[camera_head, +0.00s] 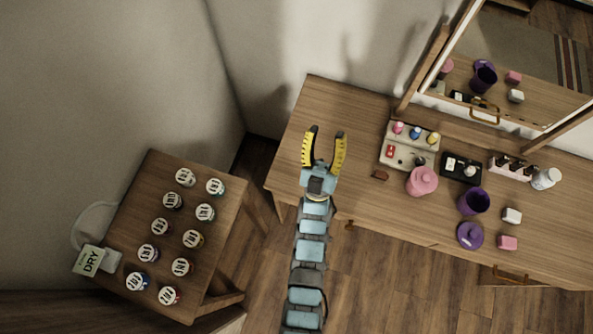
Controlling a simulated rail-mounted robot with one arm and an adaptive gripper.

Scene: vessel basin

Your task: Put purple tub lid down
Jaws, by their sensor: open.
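The purple tub lid (469,235) lies near the front edge of the wooden table, with a knob on its top. The open purple tub (473,202) stands just behind it, uncovered; a small gap or contact between them is hard to tell. My gripper (325,131) is open and empty over the left part of the table, well to the left of the lid. Its yellow-lined fingers point toward the back wall.
A pink lidded tub (422,181), a panel with coloured knobs (410,146), a black tray (461,168), a white jar (546,178) and small blocks (512,216) share the table. A side table (208,245) holds several jars. The table's left end is clear.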

